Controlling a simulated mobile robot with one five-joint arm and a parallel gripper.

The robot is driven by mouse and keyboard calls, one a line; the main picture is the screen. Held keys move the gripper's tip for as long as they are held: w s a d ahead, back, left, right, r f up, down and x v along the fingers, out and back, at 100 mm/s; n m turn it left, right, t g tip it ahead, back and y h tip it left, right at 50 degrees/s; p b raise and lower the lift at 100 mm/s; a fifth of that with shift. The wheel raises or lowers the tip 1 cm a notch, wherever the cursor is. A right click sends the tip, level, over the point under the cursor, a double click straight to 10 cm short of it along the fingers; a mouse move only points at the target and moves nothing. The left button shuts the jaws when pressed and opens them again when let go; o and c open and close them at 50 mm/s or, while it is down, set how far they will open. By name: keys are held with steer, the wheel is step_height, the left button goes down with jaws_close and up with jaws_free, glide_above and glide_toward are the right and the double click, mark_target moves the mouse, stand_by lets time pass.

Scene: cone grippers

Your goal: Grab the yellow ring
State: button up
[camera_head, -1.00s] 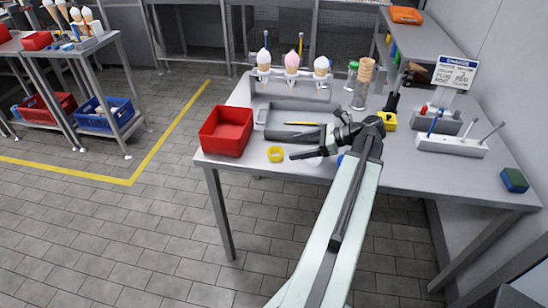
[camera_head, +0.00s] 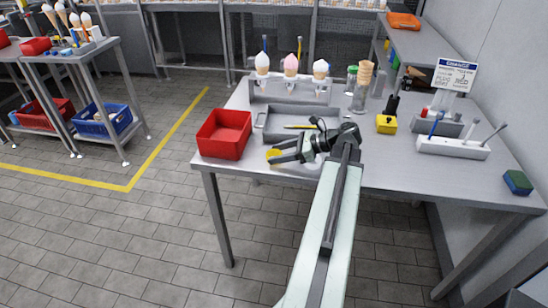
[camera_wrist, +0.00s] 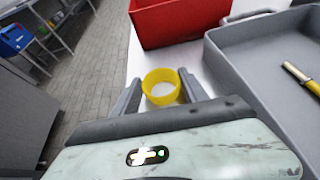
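The yellow ring (camera_wrist: 162,87) lies on the grey table (camera_head: 378,160) near its front edge, to the front right of the red bin. In the head view the ring (camera_head: 272,155) is partly hidden by my gripper (camera_head: 272,156). In the wrist view my gripper (camera_wrist: 160,88) is open, with one finger on the left and one on the right of the ring. The ring sits between the fingers near their tips. I cannot tell whether either finger touches it.
A red bin (camera_head: 224,134) stands just beyond the ring, and a grey tray (camera_head: 262,118) with a yellow-handled tool (camera_wrist: 302,78) lies to its right. A rack (camera_head: 290,88) with cones is at the back. A yellow block (camera_head: 386,124) stands farther right.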

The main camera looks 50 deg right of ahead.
steer(key=c, duration=0.6)
step_height(320, 180, up, 10)
steer(key=p, duration=1)
